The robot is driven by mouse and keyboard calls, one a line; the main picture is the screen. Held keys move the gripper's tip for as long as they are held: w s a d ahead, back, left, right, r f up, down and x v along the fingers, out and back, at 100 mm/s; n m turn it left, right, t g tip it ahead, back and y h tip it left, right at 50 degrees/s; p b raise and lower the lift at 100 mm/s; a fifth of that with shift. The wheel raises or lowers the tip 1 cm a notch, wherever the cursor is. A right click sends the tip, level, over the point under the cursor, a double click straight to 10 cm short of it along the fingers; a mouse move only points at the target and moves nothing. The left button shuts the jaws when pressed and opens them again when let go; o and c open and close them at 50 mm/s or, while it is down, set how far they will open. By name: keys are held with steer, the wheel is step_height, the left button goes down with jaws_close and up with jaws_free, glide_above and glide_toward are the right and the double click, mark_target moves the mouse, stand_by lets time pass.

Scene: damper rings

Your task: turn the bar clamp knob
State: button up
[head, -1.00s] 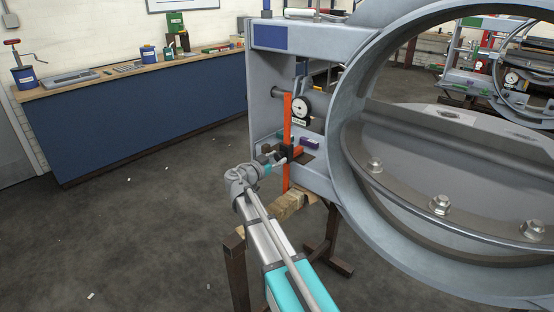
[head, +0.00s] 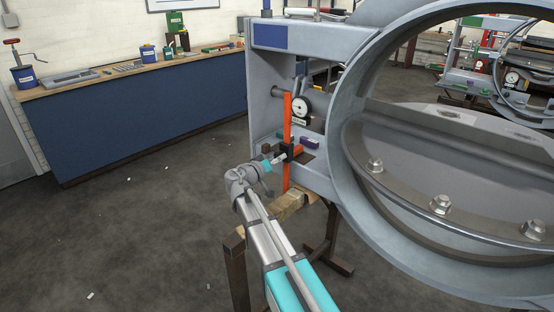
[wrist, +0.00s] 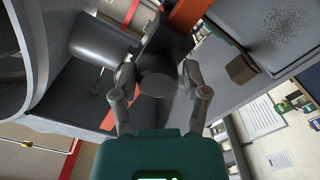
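The bar clamp has an orange bar (head: 287,140) standing upright at the grey frame's side in the head view, with an orange arm near its lower part. The dark round knob (wrist: 158,84) faces the wrist camera, in the middle of that view. My gripper (wrist: 158,76) has one finger on each side of the knob. The fingers stand apart, with a narrow gap seeming to show on each side, so contact is not clear. In the head view my gripper (head: 279,160) is at the clamp's lower part, its fingertips small and partly merged with the dark clamp parts.
A dial gauge (head: 301,106) sits close beside the orange bar. A purple block (head: 309,142) lies on the frame's ledge. The large grey damper ring (head: 350,165) stands to the right. A blue workbench (head: 150,115) is at the back left, with open floor before it.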

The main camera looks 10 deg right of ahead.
steer(key=shift+o, duration=1.4)
steer(key=shift+r, duration=0.1)
steer(key=shift+v, duration=1.1)
steer(key=shift+v, duration=2.9)
steer(key=shift+w, duration=0.1)
